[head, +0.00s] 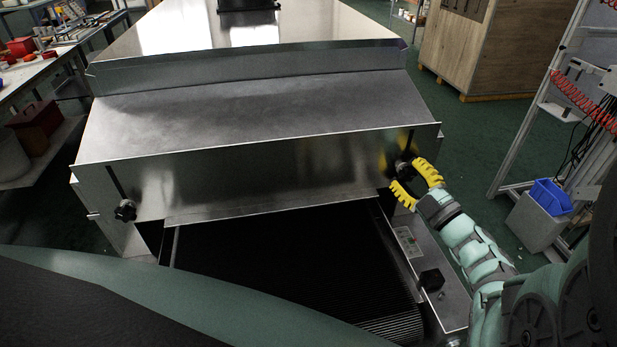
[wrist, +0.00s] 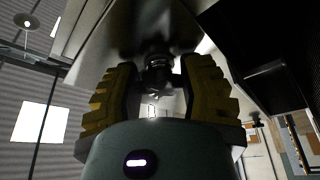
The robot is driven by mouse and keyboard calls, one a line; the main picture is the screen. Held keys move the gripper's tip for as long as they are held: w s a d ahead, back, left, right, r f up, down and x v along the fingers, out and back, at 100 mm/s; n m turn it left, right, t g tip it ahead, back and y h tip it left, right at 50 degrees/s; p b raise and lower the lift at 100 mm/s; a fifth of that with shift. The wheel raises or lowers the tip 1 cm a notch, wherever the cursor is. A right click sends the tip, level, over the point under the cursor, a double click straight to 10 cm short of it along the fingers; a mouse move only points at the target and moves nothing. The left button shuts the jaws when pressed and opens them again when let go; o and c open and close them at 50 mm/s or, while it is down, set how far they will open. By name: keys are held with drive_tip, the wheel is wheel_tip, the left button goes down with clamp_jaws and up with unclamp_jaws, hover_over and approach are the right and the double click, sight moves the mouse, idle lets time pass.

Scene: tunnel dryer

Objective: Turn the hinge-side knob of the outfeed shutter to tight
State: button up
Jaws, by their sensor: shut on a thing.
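The outfeed shutter (head: 270,180) is a shiny metal plate across the dryer's end, above the dark conveyor belt. A black knob (head: 403,167) sits at its right end, by a dark vertical slot. My gripper (head: 408,173), with yellow ribbed fingers, is shut on this right knob. In the wrist view the dark knob (wrist: 158,72) lies between the two fingertips, which partly cover its sides. A second black lobed knob (head: 125,210) sits at the shutter's left end, free of the gripper. Which knob is on the hinge side, I cannot tell.
The conveyor belt (head: 290,265) runs out below the shutter. A side panel (head: 445,297) with a black knob-like box (head: 431,280) lies just below my arm. A frame with a grey bin (head: 540,220) and blue tray stands at the right. Green floor between is clear.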

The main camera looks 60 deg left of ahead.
drive_tip(key=o, duration=1.2)
drive_tip(key=v, duration=1.2)
drive_tip(key=shift+r, duration=0.1)
